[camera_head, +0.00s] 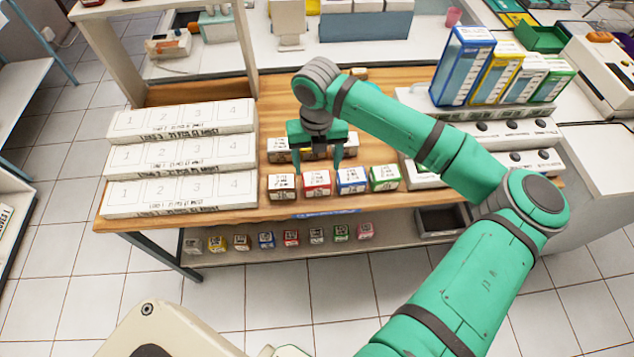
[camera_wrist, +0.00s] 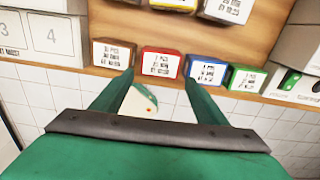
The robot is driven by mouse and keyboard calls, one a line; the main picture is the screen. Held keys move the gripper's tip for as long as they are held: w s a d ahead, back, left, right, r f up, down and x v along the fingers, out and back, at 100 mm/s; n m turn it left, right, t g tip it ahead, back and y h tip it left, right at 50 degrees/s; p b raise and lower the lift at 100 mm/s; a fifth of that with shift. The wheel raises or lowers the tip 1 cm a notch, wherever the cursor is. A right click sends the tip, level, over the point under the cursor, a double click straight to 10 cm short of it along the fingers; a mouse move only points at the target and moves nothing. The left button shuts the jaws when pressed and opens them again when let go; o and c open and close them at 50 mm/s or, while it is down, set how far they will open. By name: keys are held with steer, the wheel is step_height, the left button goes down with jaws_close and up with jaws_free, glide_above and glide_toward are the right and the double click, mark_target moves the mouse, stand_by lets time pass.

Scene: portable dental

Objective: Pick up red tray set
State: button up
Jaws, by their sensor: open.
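The red tray set (camera_head: 316,184) is a small red box with a white printed label. It stands in the front row on the wooden table, between a brown box (camera_head: 282,187) and a blue box (camera_head: 351,181). In the wrist view the red tray set (camera_wrist: 160,62) shows ahead, between my two fingers. My gripper (camera_head: 322,172) is open and empty, pointing down above the front row. In the wrist view my gripper (camera_wrist: 158,82) has its left fingertip near the brown box and its right fingertip near the blue box. I cannot tell whether either touches.
A green box (camera_head: 384,178) stands right of the blue one. More boxes (camera_head: 280,150) sit behind, partly hidden by my gripper. White numbered trays (camera_head: 180,158) are stacked at left. Tall binders (camera_head: 463,65) and white units stand at right. Several small boxes line the shelf (camera_head: 290,248) below.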

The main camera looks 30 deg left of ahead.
mark_target(317, 178)
steer(key=shift+w+a+f, duration=0.1)
steer(key=shift+w+f, duration=0.05)
steer(key=shift+f, duration=2)
steer(key=shift+w+a+f, duration=0.1)
steer(key=shift+w+f, duration=0.05)
steer(key=shift+f, duration=1.95)
steer(key=c, duration=0.8)
